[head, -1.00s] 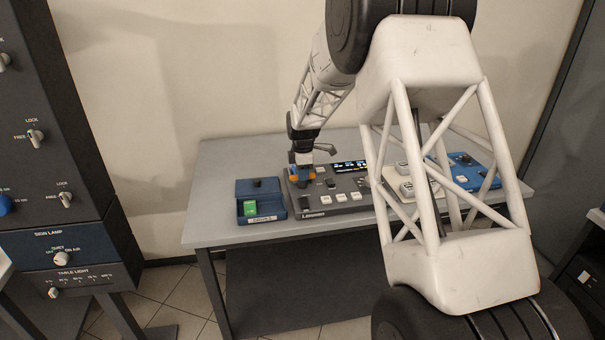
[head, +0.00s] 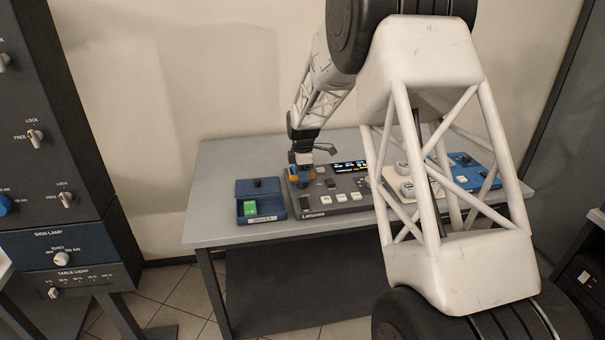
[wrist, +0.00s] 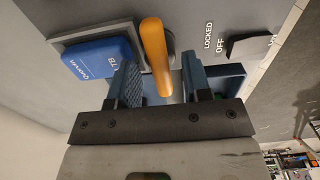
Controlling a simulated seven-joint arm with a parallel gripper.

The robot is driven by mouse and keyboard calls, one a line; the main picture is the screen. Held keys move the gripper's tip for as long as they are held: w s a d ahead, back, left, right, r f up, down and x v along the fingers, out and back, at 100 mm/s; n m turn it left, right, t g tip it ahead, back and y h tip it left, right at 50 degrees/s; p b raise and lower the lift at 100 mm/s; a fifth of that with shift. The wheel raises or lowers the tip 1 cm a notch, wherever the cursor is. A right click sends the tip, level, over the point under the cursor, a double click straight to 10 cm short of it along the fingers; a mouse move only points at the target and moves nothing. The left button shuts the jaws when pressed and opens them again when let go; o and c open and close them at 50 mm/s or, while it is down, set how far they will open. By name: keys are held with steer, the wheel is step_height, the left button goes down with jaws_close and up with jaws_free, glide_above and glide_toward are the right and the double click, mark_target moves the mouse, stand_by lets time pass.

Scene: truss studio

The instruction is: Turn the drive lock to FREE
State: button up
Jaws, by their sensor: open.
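The drive lock is an orange lever (wrist: 155,55) on a grey panel, with the word LOCKED (wrist: 208,35) printed to its right in the wrist view. My gripper (wrist: 162,80) is open, with one blue-grey finger on each side of the lever. I cannot tell whether either finger touches it. In the head view my gripper (head: 302,174) is low over the left end of the dark console (head: 340,208), and the lever is hard to make out there.
A black switch (wrist: 252,45) beside the word OFF is right of the lever in the wrist view. In the head view a blue box (head: 262,216) with a green item stands left of the console. The grey table (head: 225,160) is bare behind the box.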

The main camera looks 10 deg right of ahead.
steer(key=shift+r, duration=3.85)
steer(key=s+r+m+t, duration=0.1)
steer(key=s+r+m, duration=0.5)
steer(key=s, duration=0.8)
steer(key=s+r+m, duration=0.3)
steer(key=s+r, duration=0.5)
steer(key=s, duration=0.6)
steer(key=s+f+m+t, duration=0.1)
steer(key=s+m, duration=0.8)
steer(key=s, duration=1.8)
step_height(320, 180, down, 2)
steer(key=shift+s+f+t, duration=0.2)
steer(key=shift+s+t, duration=0.05)
steer(key=shift+t, duration=0.05)
